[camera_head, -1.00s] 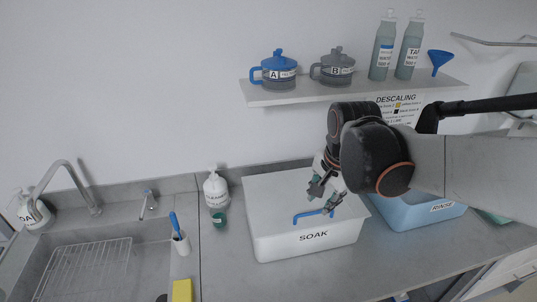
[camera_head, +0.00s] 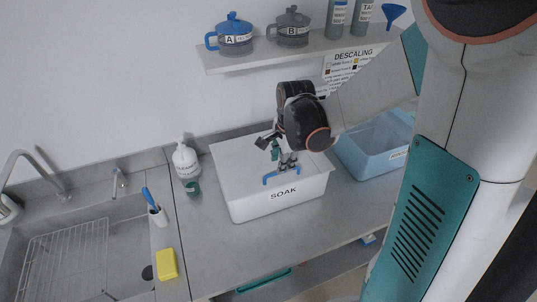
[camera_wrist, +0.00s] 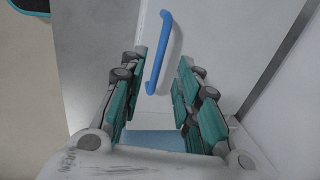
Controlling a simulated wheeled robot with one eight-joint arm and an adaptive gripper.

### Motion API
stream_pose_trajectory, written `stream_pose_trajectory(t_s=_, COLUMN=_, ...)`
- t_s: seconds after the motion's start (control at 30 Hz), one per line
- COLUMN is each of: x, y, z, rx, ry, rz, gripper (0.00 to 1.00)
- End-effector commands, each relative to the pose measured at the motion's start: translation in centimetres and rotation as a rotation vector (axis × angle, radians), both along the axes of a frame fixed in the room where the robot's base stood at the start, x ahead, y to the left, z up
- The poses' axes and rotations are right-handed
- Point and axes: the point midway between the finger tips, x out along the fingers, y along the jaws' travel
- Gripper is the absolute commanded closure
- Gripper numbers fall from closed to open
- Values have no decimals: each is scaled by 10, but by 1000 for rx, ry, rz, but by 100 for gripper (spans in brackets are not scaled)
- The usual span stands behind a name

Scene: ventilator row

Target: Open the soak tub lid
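The white soak tub (camera_head: 278,203), labelled SOAK, stands on the counter with its flat white lid (camera_head: 235,160) on top, lying flat. A blue bar handle (camera_head: 270,179) is on the lid near the tub's front edge. My gripper (camera_head: 287,163) points down just above the handle, its fingers partly hidden by my wrist. In the wrist view my gripper (camera_wrist: 162,68) is open, with a teal-padded finger on each side of the blue handle (camera_wrist: 162,45). The handle lies between or just beyond the fingertips; I cannot tell contact.
A blue rinse tub (camera_head: 375,155) stands right of the soak tub. A white bottle (camera_head: 185,160) and a green cup (camera_head: 192,187) stand to its left. A yellow sponge (camera_head: 166,263) lies by the sink (camera_head: 125,245). A shelf (camera_head: 290,52) with pots hangs above. The counter in front is clear.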

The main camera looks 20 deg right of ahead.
Motion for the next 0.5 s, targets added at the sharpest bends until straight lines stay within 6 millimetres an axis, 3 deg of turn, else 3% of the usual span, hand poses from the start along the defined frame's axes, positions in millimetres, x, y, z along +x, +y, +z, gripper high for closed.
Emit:
stream_pose_trajectory(t_s=0.2, x=7, y=0, z=-32, rx=0, ry=0, rz=1, gripper=70)
stream_pose_trajectory(t_s=0.5, x=9, y=0, z=-46, rx=0, ry=0, rz=1, gripper=70)
